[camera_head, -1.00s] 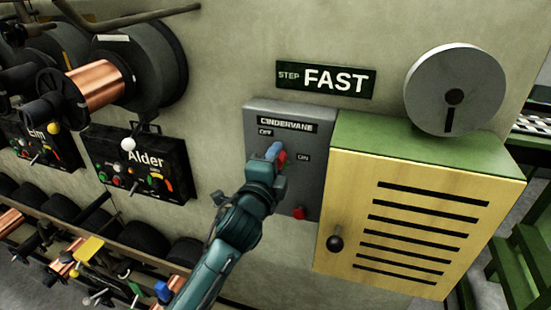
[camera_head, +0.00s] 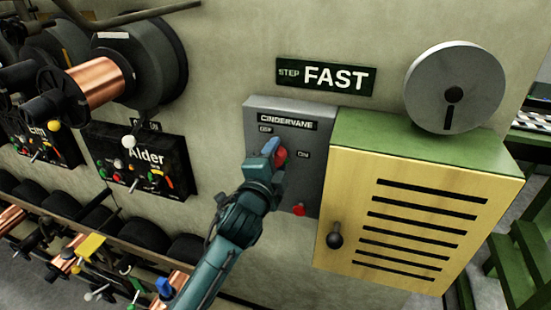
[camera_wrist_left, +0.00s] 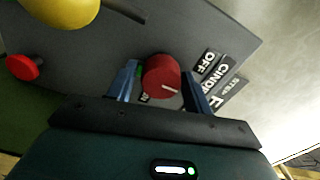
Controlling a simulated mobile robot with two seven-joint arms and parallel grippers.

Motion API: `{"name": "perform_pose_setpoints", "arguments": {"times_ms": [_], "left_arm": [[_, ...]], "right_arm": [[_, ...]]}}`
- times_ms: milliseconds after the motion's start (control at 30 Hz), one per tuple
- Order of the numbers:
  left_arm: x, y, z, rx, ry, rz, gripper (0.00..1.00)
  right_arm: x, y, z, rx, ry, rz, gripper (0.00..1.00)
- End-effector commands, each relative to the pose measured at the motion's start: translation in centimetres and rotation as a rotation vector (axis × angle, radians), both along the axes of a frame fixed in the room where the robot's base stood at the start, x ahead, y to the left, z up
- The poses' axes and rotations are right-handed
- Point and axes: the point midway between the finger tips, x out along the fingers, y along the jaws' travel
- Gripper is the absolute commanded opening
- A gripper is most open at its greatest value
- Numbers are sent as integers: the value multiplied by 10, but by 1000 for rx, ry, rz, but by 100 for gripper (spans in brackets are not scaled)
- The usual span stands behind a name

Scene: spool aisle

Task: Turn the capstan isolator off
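The capstan isolator is a grey wall box (camera_head: 262,186) labelled CINDERVANE, with OFF at its upper left and ON at its right. Its red rotary knob (camera_head: 281,157) is partly hidden by my left gripper (camera_head: 271,149). In the left wrist view the red knob (camera_wrist_left: 161,76) sits between the two blue fingers of my left gripper (camera_wrist_left: 162,84), with narrow gaps on both sides. A short pale line shows on the knob's face; I cannot tell which label it points at. The OFF label (camera_wrist_left: 207,62) is beside the right finger. My right gripper is not in view.
A red button (camera_head: 299,210) sits low on the box, and a yellow slatted cabinet (camera_head: 420,190) with a green top adjoins it at right. A STEP FAST sign (camera_head: 325,78) is above. The Alder panel (camera_head: 142,163) and copper spools are at left.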

Motion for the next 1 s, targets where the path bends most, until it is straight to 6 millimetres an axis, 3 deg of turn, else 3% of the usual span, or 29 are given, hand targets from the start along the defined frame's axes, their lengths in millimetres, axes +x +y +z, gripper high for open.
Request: {"name": "perform_pose_setpoints", "arguments": {"times_ms": [133, 467, 667, 1000], "left_arm": [[0, 0, 0, 2, -2, 0, 63], [-5, 2, 0, 3, -3, -1, 63], [-34, 11, -1, 3, -2, -1, 63], [-103, 33, -1, 2, 0, -1, 63]], "right_arm": [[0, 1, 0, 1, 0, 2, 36], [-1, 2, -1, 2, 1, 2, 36], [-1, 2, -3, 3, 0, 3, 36], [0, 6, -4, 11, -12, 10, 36]]}}
